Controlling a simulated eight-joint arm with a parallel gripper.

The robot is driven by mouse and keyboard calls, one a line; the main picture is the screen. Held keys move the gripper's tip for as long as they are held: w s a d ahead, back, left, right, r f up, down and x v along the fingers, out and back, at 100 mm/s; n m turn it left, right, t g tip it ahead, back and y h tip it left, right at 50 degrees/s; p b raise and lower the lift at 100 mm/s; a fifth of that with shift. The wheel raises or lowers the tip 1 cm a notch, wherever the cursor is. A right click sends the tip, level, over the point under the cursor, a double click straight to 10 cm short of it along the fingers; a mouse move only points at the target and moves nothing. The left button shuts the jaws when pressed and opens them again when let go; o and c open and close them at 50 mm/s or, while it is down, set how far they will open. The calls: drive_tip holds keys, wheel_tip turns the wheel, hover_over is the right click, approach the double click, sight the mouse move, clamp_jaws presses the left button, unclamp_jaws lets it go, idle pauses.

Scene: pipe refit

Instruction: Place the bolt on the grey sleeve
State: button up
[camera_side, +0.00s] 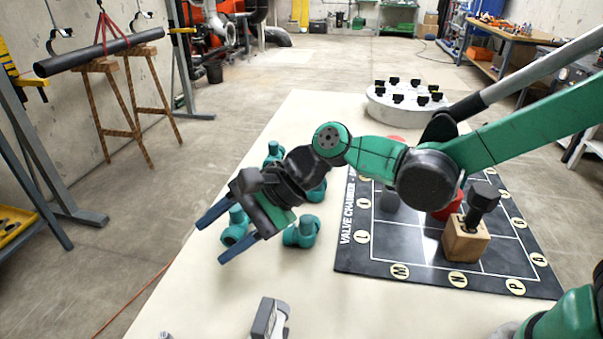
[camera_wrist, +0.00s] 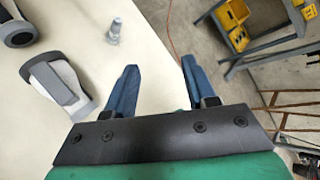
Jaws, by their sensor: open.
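A dark bolt (camera_side: 482,205) with a hexagonal head stands head up in a wooden block (camera_side: 466,243) on the black board, in the side view. A smaller grey bolt-like piece (camera_wrist: 115,31) stands on the table in the wrist view. My gripper (camera_side: 211,240) is open and empty, above the table's left side, well away from the board. In the wrist view its two blue fingers (camera_wrist: 159,66) are apart with nothing between them.
Several teal pipe fittings (camera_side: 301,232) stand near and behind my gripper. A red piece (camera_side: 447,206) is on the board (camera_side: 385,251). A white round stand (camera_side: 405,111) with black knobs is at the back. White-and-grey parts (camera_wrist: 58,85) lie at the table's near side.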

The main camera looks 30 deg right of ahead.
drive_tip(key=s+d+r+n+t+h, duration=0.1)
drive_tip(key=d+n+h, duration=0.1)
drive_tip(key=d, duration=0.5)
drive_tip(key=d+r+n+t+h, duration=0.1)
drive_tip(key=d+n+h, duration=0.2)
drive_tip(key=d, duration=0.4)
drive_tip(key=shift+s+n+t, duration=0.4)
drive_tip(key=shift+n, duration=0.4)
drive_tip(key=shift+o, duration=0.4)
drive_tip(key=s+d+n+t+h, duration=0.1)
drive_tip(key=s+d+n+h, duration=0.3)
drive_tip(key=d, duration=0.6)
drive_tip(key=shift+s+d+f+n+h, duration=0.2)
drive_tip(key=shift+f+n+h, duration=0.25)
drive_tip(key=shift+n, duration=0.65)
drive_tip(key=shift+a, duration=0.1)
